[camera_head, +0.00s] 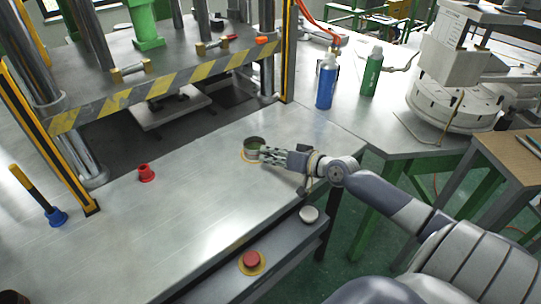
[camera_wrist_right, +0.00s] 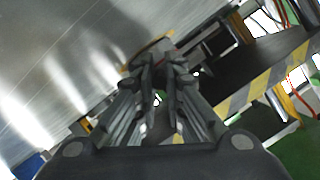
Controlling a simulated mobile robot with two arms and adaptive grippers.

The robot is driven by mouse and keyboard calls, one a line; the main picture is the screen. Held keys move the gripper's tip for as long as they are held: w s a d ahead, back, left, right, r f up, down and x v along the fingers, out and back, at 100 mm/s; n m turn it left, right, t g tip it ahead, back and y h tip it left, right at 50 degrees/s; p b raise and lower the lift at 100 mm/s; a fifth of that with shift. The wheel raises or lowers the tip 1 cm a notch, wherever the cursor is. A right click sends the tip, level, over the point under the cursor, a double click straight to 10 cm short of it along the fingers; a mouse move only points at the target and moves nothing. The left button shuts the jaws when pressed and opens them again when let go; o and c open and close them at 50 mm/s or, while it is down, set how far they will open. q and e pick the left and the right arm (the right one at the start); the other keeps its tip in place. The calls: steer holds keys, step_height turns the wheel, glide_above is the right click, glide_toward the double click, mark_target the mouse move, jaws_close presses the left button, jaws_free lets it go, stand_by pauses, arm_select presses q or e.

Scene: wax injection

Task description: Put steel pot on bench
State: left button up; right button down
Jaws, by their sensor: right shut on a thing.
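The steel pot (camera_head: 254,143) is a small open grey cup, upright over a yellowish ring on the grey metal bench (camera_head: 190,215), near its right end. My right gripper (camera_head: 266,154) comes in from the right and is shut on the pot's near right side. In the wrist view the right gripper's fingers (camera_wrist_right: 163,68) are close together, and part of the pot is hidden behind them. I cannot tell whether the pot's base touches the bench. My left gripper is not in view.
A press with a yellow-black striped edge (camera_head: 165,88) stands behind. A red button (camera_head: 146,172) is on the bench, and another red button (camera_head: 251,259) is on the lower front ledge. Blue (camera_head: 326,84) and green (camera_head: 373,72) bottles stand at the back right. The bench's middle is clear.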

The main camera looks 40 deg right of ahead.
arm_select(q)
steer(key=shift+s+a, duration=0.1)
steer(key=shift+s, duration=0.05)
arm_select(e)
steer(key=shift+r, duration=0.1)
steer(key=c, duration=2.1)
jaws_free()
steer(key=shift+f, duration=0.25)
steer(key=shift+o, duration=0.7)
steer(key=shift+r, duration=0.2)
steer(key=shift+s+d, duration=0.15)
steer(key=shift+s, duration=0.35)
steer(key=b+v, duration=0.1)
steer(key=v, duration=0.8)
steer(key=shift+s, duration=0.15)
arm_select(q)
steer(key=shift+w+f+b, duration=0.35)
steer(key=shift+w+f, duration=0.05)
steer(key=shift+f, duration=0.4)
arm_select(e)
steer(key=shift+v, duration=0.9)
steer(key=shift+r, duration=0.1)
